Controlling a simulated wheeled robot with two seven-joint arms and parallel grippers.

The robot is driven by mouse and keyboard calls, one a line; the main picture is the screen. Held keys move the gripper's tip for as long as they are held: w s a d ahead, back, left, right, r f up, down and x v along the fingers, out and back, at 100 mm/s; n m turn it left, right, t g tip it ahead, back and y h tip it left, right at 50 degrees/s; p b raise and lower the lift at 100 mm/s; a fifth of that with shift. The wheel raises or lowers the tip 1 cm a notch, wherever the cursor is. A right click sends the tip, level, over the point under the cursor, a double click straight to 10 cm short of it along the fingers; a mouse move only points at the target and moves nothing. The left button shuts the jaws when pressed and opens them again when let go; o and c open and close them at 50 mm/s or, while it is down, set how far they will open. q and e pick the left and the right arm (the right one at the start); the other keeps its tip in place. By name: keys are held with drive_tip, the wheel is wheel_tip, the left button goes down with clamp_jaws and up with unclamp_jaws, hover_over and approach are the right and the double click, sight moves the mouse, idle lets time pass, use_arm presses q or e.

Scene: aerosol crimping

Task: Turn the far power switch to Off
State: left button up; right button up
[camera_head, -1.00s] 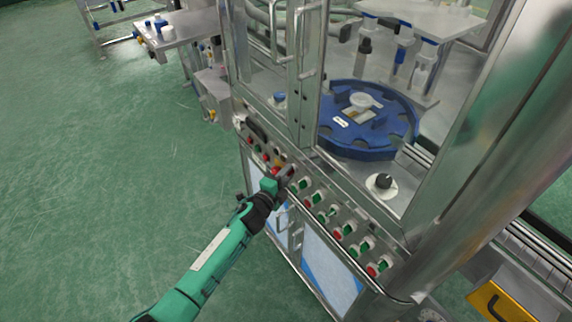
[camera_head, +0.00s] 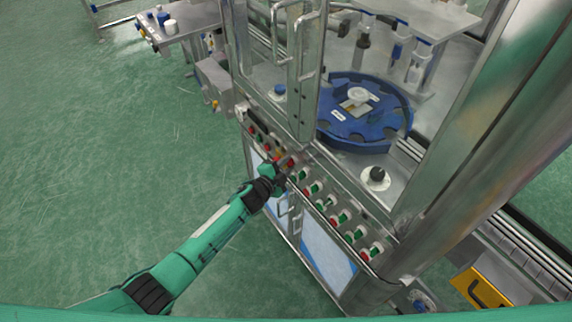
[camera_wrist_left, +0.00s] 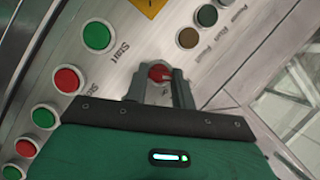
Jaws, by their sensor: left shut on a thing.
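My left gripper (camera_head: 279,177) is at the control panel on the front of the machine. In the left wrist view its two fingers (camera_wrist_left: 160,85) are shut on a small red switch knob (camera_wrist_left: 159,72), with one finger on each side of it. The knob sits on a pale panel plate, and its label is mostly hidden by the fingers. I cannot read which position the switch points to. In the head view the gripper covers the knob. My right gripper is not in view.
Green Start buttons (camera_wrist_left: 97,34) and red buttons (camera_wrist_left: 67,79) sit close beside the fingers. Dark green (camera_wrist_left: 207,15) and brown (camera_wrist_left: 188,38) buttons lie to the upper right. A blue turntable (camera_head: 362,112) stands behind the machine's door frame. The green floor at left is clear.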

use_arm(q)
drive_tip(key=shift+f, duration=0.1)
drive_tip(key=o, duration=1)
drive_tip(key=shift+s+a, duration=0.1)
drive_tip(key=b+v, duration=0.2)
drive_tip(key=v, duration=1.1)
drive_tip(key=shift+s+a, duration=0.2)
drive_tip(key=shift+s, duration=0.05)
